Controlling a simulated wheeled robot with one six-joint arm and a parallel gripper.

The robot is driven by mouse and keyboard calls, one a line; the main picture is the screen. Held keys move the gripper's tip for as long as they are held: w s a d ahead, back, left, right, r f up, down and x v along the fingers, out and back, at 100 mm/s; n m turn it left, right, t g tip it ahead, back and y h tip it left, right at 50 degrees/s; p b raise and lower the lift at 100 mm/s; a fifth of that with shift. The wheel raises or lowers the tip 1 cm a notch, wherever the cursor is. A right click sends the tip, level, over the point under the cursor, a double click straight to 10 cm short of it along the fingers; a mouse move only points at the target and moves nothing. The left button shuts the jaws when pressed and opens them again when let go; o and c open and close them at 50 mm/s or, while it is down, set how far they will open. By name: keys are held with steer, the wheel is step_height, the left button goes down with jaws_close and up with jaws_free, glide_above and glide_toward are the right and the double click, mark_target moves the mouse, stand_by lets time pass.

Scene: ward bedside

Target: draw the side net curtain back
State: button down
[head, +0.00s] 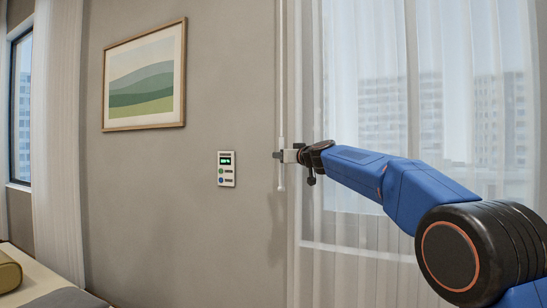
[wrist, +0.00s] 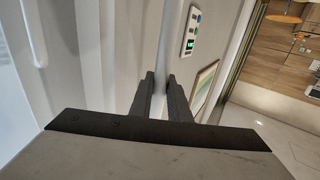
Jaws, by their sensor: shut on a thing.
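The sheer side net curtain (head: 375,60) hangs across the tall window on the right in the head view. Its pale folds also show at the left of the wrist view (wrist: 35,50). A thin white draw wand (head: 281,178) hangs at the curtain's left edge, close to the wall. My gripper (head: 280,155) is shut on the wand near its lower end, with a short length showing below the fingers. In the wrist view the two dark fingers (wrist: 160,82) close around the pale rod. My arm hides part of the curtain's lower middle.
A wall panel with a green display (head: 227,169) is left of the wand. A framed landscape picture (head: 145,80) hangs farther left. Another curtain (head: 57,120) and the bed corner (head: 35,280) are at the far left. Open floor (wrist: 270,125) shows in the wrist view.

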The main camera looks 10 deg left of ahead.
steer(key=s+d, duration=0.7)
steer(key=d, duration=1.4)
steer(key=s+d, duration=0.8)
steer(key=d, duration=1.3)
steer(key=s+d, duration=0.8)
steer(key=d, duration=1.4)
steer(key=shift+s, duration=0.1)
steer(key=c, duration=1.7)
jaws_free()
steer(key=shift+o, duration=0.2)
step_height(320, 180, up, 10)
